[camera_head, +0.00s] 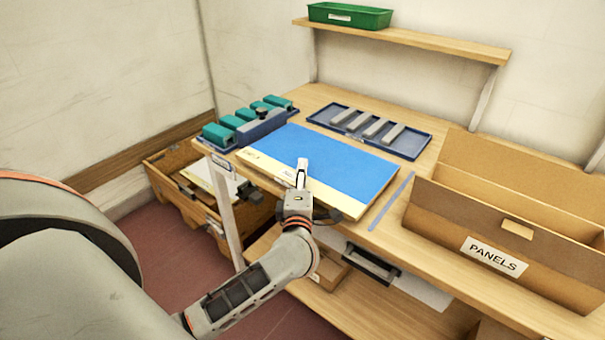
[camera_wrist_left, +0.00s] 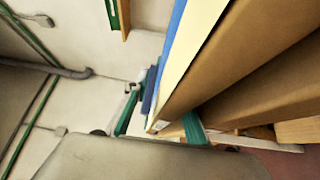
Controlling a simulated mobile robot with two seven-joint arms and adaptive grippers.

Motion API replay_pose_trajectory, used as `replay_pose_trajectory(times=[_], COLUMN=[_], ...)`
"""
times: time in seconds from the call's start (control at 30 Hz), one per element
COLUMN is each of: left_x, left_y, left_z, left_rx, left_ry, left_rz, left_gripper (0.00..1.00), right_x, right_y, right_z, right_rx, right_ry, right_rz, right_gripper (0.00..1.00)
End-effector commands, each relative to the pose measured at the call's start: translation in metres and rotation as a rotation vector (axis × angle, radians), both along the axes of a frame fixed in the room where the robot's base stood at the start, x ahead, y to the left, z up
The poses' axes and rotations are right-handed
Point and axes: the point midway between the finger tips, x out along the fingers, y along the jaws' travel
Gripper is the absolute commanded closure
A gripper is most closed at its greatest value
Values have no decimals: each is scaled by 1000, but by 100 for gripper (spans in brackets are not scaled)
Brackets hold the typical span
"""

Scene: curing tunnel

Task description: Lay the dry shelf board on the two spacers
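The shelf board (camera_head: 325,150), blue on top with a cream strip along its near edge, lies flat on the workbench. Its small labels are unreadable. My left gripper (camera_head: 302,180) is at the board's near edge, one light finger standing over the top. In the left wrist view its two teal fingertips (camera_wrist_left: 162,120) are well apart, with the board's edge (camera_wrist_left: 192,50) seen between and beyond them. Contact is unclear. Several grey bars (camera_head: 375,128) lie in a blue tray behind the board; I cannot tell whether these include the spacers. My right gripper is out of view.
A cardboard box marked PANELS (camera_head: 492,254) stands at right. Teal blocks (camera_head: 218,134) sit at the bench's left end. A wooden crate (camera_head: 172,198) is below left. A wall shelf (camera_head: 420,40) holds a green bin (camera_head: 349,15). A blue strip (camera_head: 391,201) marks the bench beside the board.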

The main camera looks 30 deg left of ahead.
Motion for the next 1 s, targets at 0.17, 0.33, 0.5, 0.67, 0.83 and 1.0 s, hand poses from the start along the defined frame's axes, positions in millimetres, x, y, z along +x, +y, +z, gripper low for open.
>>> replay_pose_trajectory(times=[0.17, 0.33, 0.5, 0.67, 0.83, 1.0], left_x=[-4, -19, -48, -75, -95, -104], left_y=[-3, -13, -30, -45, -56, -61], left_z=[-16, -17, -16, -12, -8, -5], left_rx=[-11, -13, -13, -9, -6, -2], left_ry=[27, 27, 24, 17, 10, 3], left_rz=[-1, -3, -4, -3, -1, 0], left_gripper=[68, 68, 68, 68, 68, 68], right_x=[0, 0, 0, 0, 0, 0], right_y=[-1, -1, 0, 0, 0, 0], right_z=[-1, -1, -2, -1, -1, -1], right_rx=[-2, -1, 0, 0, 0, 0], right_ry=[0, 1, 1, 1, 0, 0], right_rz=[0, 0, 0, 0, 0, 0], right_gripper=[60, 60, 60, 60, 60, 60])
